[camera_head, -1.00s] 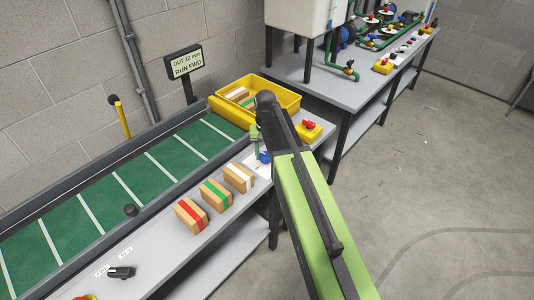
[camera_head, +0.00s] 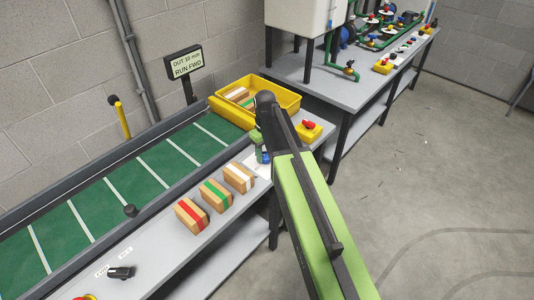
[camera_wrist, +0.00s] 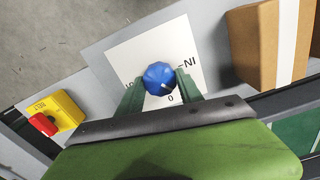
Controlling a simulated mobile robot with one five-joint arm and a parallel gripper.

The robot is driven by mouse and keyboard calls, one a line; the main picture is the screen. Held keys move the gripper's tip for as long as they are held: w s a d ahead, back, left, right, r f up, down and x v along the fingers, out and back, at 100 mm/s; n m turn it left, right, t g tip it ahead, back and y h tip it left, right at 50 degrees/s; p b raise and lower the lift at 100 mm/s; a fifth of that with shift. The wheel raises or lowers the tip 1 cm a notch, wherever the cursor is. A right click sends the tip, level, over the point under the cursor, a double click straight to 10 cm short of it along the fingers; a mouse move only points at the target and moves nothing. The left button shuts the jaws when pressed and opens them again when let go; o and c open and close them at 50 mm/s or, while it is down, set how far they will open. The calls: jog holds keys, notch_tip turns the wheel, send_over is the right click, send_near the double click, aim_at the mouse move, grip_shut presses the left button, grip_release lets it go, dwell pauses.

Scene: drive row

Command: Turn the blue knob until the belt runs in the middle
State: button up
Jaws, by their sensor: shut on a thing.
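The blue knob (camera_wrist: 160,75) stands on a white card (camera_wrist: 122,50) in the wrist view. My gripper (camera_wrist: 159,88) is shut on the knob, one green finger on each side. A pale mark on the knob is near the "0"; "IN" is printed at right, and the left label is partly hidden. In the head view my gripper (camera_head: 262,148) hides most of the knob. The green belt (camera_head: 120,192) with white cross stripes runs in its frame at left. The display (camera_head: 185,64) seems to read "OUT 10 mm, RUN FWD".
Three taped boxes (camera_head: 215,193) stand on the bench ledge beside the belt. A yellow bin (camera_head: 290,98) with boxes is at the belt's far end. A yellow switch box with a red knob (camera_head: 308,126) is near my gripper. A black selector (camera_head: 121,272) is nearer. Floor at right is clear.

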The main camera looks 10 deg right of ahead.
aim_at(266, 155)
jog(key=shift+n, duration=0.5)
jog(key=o, duration=1.4)
jog(key=shift+r, duration=0.2)
notch_tip(266, 155, up, 17)
jog(key=p, duration=1.7)
